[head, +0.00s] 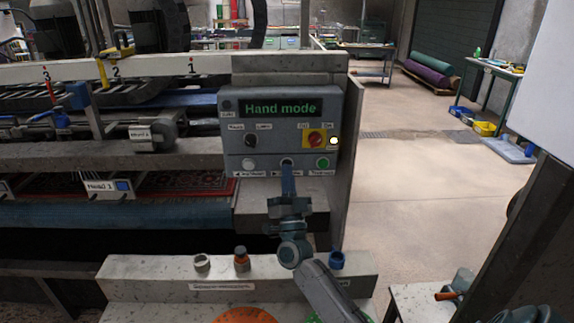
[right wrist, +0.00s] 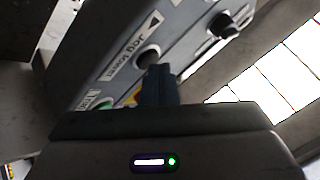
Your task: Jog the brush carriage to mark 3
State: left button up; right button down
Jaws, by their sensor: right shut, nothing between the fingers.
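The control panel (head: 226,145) shows "Hand mode" on its display (head: 280,108). Its lower row has a left button (head: 248,164), a middle button partly behind my fingers, and a green right button (head: 322,163). My right gripper (head: 288,168) is shut and empty, its tips at the middle button. In the right wrist view the fingers (right wrist: 160,72) end at a dark round button (right wrist: 148,56) beside a "Jog" label; contact is unclear. Marks 3 (head: 46,73), 2 (head: 116,71) and 1 (head: 191,65) line the rail. A blue-grey post (head: 84,105) stands between 3 and 2; I cannot tell whether it belongs to the carriage.
A red and yellow switch (head: 316,138) is on the panel's right, beside a lit lamp (head: 334,141). A patterned rug (head: 190,183) lies under the machine. A front ledge (head: 140,268) carries small knobs. Open floor (head: 430,190) lies to the right.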

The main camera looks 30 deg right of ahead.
jog(key=shift+s+a, duration=0.25)
jog(key=shift+s, duration=0.25)
jog(key=s+a, duration=0.1)
jog(key=s+p, duration=0.1)
jog(key=s+a, duration=0.1)
jog(key=s, duration=0.1)
jog(key=shift+s+a+p, duration=0.1)
jog(key=shift+a+p, duration=0.25)
jog(key=shift+p, duration=0.05)
dwell(1.0)
